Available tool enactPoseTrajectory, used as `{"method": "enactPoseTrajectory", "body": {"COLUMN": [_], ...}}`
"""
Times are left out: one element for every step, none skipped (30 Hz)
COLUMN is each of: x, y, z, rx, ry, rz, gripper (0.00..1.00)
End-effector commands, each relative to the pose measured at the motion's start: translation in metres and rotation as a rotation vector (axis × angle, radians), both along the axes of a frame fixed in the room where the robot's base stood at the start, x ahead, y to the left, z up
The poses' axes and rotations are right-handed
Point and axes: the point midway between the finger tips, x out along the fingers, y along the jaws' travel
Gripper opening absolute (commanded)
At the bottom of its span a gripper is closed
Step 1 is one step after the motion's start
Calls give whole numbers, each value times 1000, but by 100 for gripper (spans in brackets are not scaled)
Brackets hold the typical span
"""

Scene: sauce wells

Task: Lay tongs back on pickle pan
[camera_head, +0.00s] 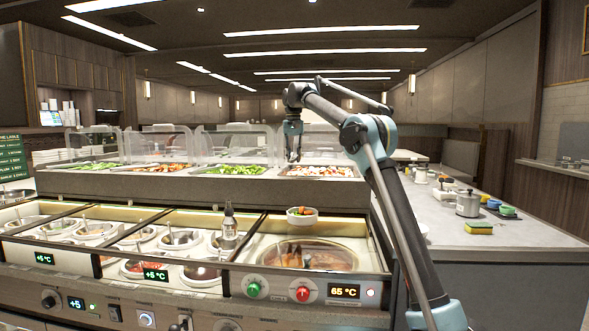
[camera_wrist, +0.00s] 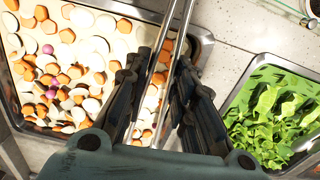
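The tongs (camera_wrist: 185,28) show in the wrist view as two thin metal bars running from the top edge down between my fingers. My gripper (camera_wrist: 165,65) has its fingers closed in on both sides of these bars. The pickle pan (camera_wrist: 207,45), with white and orange slices and a few purplish pieces, lies below and to the left of the fingers. In the head view my gripper (camera_head: 293,158) points down at the left end of this pan (camera_head: 318,178). The far ends of the tongs are out of the wrist view.
A pan of green leaves (camera_wrist: 228,118) lies right of the pickle pan. Clear sneeze guards (camera_head: 220,147) stand behind the pans. Lower front wells hold sauces, with a bottle (camera_head: 229,222) and a small white bowl (camera_head: 302,220) nearby. A pot (camera_head: 468,205) stands on the right counter.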

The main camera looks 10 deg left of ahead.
Motion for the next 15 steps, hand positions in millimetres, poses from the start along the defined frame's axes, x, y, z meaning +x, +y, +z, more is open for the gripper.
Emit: {"method": "enactPoseTrajectory", "body": {"x": [0, 0, 0, 0, 0, 0, -1, -1, 0, 0, 0, 0, -1, -1, -1], "y": [0, 0, 0, 0, 0, 0, 0, 0, 0, 0, 0, 0, 0, 0, 0], "z": [-2, -3, -4, -6, -8, -12, -15, -19, -24, -28, -31, -34, -37, -39, -40], "rx": [0, 0, 0, 0, 0, 0, 0, 0, 0, 0, 0, 0, 0, 0, 0], "ry": [0, 0, 0, 0, 0, 0, 0, 0, 0, 0, 0, 0, 0, 0, 0], "rz": [0, 0, 0, 0, 0, 0, 0, 0, 0, 0, 0, 0, 0, 0, 0], "gripper": [20, 20, 20, 20, 20, 20, 20, 20, 20, 20, 20, 20, 20, 20, 20]}}
